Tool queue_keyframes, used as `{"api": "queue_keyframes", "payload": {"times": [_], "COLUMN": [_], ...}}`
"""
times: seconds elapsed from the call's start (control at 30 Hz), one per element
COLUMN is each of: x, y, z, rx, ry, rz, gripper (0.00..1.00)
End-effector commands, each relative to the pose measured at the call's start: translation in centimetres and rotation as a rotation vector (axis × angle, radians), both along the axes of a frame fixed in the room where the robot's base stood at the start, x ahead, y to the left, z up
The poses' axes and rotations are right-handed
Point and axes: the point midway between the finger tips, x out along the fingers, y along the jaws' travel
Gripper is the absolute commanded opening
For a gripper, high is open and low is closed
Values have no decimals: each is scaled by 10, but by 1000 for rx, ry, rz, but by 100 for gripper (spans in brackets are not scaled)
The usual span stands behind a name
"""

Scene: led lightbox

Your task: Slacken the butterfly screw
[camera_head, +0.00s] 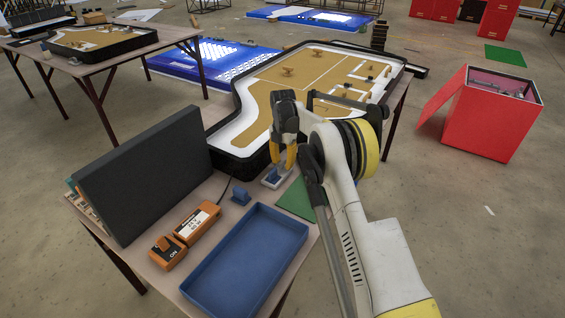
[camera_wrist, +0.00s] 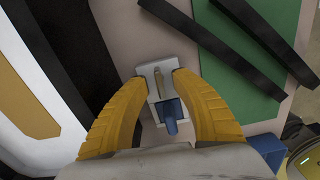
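A small white slotted bracket (camera_head: 277,177) sits on the near table, with a small blue piece (camera_head: 271,179) on it that looks like the butterfly screw. In the wrist view the bracket (camera_wrist: 158,71) lies between my fingers, and the blue piece (camera_wrist: 171,116) stands on its lower part. My gripper (camera_head: 284,163) points down just above the bracket; its two yellow fingers also show in the wrist view (camera_wrist: 160,80). The fingers are apart, one on each side of the bracket, with nothing held. Whether the fingertips touch the bracket is unclear.
A blue tray (camera_head: 248,262), orange boxes (camera_head: 185,236), another small blue piece (camera_head: 240,194) and a dark upright panel (camera_head: 145,175) share the table. A green sheet (camera_head: 296,199) lies right of the bracket. The black-rimmed playfield (camera_head: 245,137) is close behind.

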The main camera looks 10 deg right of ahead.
Motion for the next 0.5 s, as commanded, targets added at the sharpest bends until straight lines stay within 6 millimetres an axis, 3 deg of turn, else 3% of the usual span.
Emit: {"api": "queue_keyframes", "payload": {"times": [0.5], "x": [0], "y": [0], "z": [53], "rx": [0], "ry": [0], "rz": [-1], "gripper": [31]}}
